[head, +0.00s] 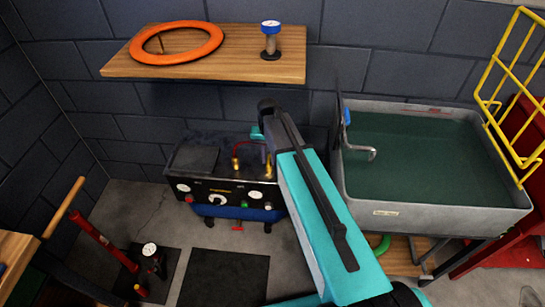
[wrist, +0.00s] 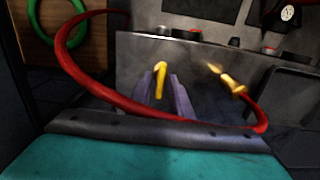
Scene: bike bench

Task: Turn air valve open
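The air valve's yellow lever (wrist: 160,82) stands between the two fingertips of my gripper (wrist: 164,92) in the wrist view. The fingers lie on either side of the lever, with a narrow gap on its right; contact on the left side is unclear. The black-and-blue compressor (head: 228,190) stands on the floor below the shelf in the head view. A brass piece (head: 268,166) shows at its right end, beside my arm. My arm hides my gripper in the head view. A red hose (wrist: 90,88) loops round to a brass fitting (wrist: 232,88) right of the lever.
A grey wash basin (head: 440,215) stands on the right. A red floor pump (head: 100,238) stands at the lower left.

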